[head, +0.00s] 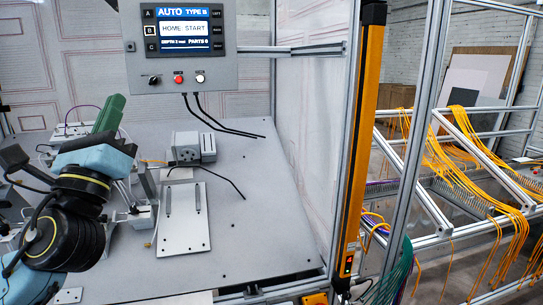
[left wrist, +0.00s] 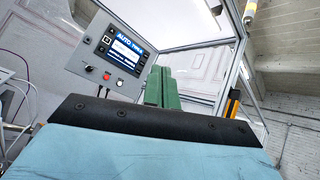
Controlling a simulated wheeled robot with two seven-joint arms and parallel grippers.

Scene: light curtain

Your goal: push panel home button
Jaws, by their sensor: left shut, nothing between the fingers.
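The control panel (head: 181,45) hangs at the back of the cell on a metal arm. Its screen (head: 184,27) reads "AUTO TYPE B" and "HOME: START". Keys run down both sides of the screen, and the left key B (head: 150,30) has a white outline. Below the screen are a black knob (head: 154,80), a red button (head: 179,79) and a white button (head: 199,78). The panel also shows in the left wrist view (left wrist: 78,66). My left gripper (head: 115,99) has green fingers, shut and empty, left of and below the panel, apart from it.
A grey worktable (head: 255,230) carries a grey fixture (head: 194,147) and a flat plate (head: 183,218). Black cables hang below the panel. A yellow light-curtain post (head: 360,140) and metal frame posts stand to the right. Open space lies between the gripper and panel.

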